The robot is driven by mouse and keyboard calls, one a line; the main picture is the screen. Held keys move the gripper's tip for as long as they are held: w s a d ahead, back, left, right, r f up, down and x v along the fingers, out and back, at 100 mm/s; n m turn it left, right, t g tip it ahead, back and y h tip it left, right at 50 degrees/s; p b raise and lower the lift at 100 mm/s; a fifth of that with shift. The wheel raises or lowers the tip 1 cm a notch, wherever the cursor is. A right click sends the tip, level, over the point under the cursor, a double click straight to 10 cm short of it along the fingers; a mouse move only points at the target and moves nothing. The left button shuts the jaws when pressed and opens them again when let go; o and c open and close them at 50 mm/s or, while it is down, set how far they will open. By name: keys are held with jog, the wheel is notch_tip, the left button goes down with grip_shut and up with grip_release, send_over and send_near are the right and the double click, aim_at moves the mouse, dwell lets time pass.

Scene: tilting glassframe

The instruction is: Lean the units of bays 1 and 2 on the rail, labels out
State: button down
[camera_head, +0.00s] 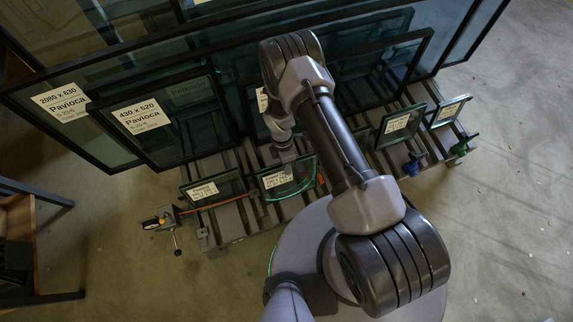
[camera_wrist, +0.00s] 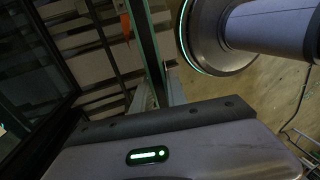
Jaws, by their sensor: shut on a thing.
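Several small glass units with white labels stand on the slatted rack (camera_head: 232,215). The leftmost small unit (camera_head: 237,184) stands left of my gripper. My gripper (camera_head: 286,158) is shut on the top edge of the second small unit (camera_head: 303,180), whose label faces the front. In the wrist view my gripper (camera_wrist: 159,92) closes on this unit's dark, narrow edge (camera_wrist: 145,40). Two more small units, (camera_head: 397,125) and (camera_head: 449,110), stand on the right, labels to the front. Bay numbers are not readable and I cannot single out the rail.
Large dark-framed panes (camera_head: 118,115) with labels lean behind the small units. A bar clamp (camera_head: 163,220) with a red bar sits at the left front. A blue clamp (camera_head: 413,163) and a green clamp (camera_head: 463,146) are at the right. The floor at right is clear.

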jog(key=w+a+f+b, duration=0.2)
jog(key=w+f+b, duration=0.4)
jog(key=w, duration=0.2)
jog(key=shift+w+a+f+b, duration=0.2)
jog(key=shift+f+b, duration=0.05)
jog(key=shift+b, duration=0.1)
dwell(0.6)
jog(key=shift+s+f, duration=0.1)
jog(key=shift+f, duration=0.35)
dwell(0.4)
jog(key=c, duration=1.2)
grip_release()
jog(key=shift+c, duration=0.2)
